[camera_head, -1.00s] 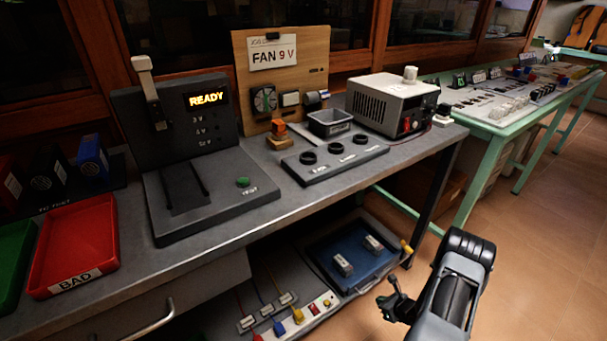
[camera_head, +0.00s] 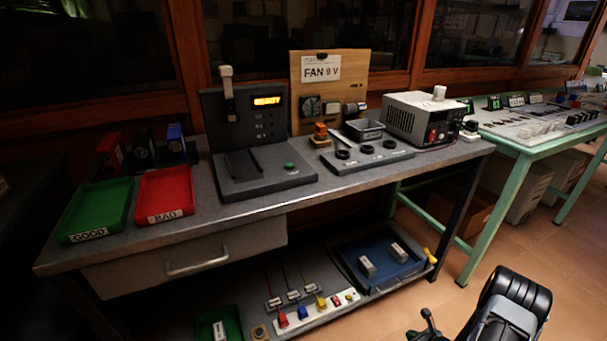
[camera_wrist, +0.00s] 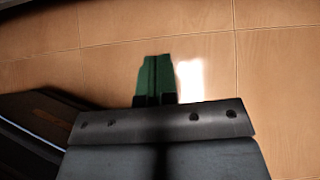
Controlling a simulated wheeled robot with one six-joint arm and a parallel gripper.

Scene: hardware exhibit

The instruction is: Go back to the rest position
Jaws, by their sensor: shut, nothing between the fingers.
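My gripper (camera_wrist: 156,78) shows in the wrist view with its green fingers together, shut and empty, above bare tiled floor. In the head view my arm is folded low at the bottom right, in front of the workbench (camera_head: 330,196) and apart from it. The small dark end of the arm (camera_head: 426,326) is partly cut off by the bottom edge, and its fingers cannot be made out there.
The bench carries a green GOOD tray (camera_head: 98,208), a red BAD tray (camera_head: 165,195), a tester (camera_head: 262,178) and a power supply (camera_head: 425,118). A lower shelf holds a blue tray (camera_head: 385,277). A green-framed table (camera_head: 515,190) stands right.

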